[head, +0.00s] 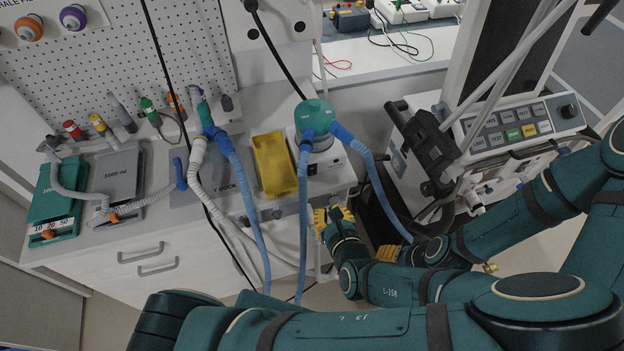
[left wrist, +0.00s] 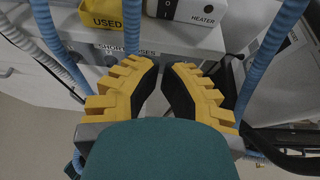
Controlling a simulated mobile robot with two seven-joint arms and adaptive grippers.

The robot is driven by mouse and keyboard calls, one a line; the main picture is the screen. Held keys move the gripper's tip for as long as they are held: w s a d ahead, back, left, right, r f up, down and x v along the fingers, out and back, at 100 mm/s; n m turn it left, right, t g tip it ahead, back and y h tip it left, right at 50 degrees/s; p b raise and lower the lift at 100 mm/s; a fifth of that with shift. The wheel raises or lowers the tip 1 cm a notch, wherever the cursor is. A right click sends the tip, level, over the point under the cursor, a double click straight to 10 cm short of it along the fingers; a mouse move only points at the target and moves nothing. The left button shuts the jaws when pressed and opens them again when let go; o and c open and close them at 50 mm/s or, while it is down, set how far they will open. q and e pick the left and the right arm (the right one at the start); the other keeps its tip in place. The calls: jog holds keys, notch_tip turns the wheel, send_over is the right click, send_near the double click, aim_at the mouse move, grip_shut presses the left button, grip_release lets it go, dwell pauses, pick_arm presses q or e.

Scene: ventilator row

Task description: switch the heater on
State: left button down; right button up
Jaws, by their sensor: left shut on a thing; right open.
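The heater (head: 325,165) is a white box at the right end of the counter, with a teal-topped chamber on it. Its front, lettered HEATER, shows at the top of the left wrist view (left wrist: 200,10), with a dark switch (left wrist: 165,8) at its left. My left gripper (head: 333,214) is below and in front of the heater, near the counter edge and apart from the heater. Its yellow fingers (left wrist: 165,68) are close together with a narrow gap; what they grip cannot be made out. My right gripper (head: 388,253) is lower right, mostly hidden by my arms.
Blue hoses (head: 303,215) hang from the chamber on both sides of my left gripper. A yellow USED tray (head: 272,165) stands left of the heater. A drawer front lettered SHORT HOSES (left wrist: 130,50) is under the counter. A ventilator cart (head: 515,130) stands on the right.

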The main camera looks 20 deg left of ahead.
aim_at(308, 175)
pick_arm(q)
jog(key=b+x, duration=0.1)
jog(key=x, duration=0.3)
jog(key=b+x, duration=0.1)
jog(key=x, duration=0.8)
jog(key=shift+a+r+b, duration=0.1)
jog(key=shift+r+b, duration=0.25)
jog(key=shift+b, duration=0.05)
jog(key=shift+w+a, duration=0.3)
jog(key=shift+w, duration=0.2)
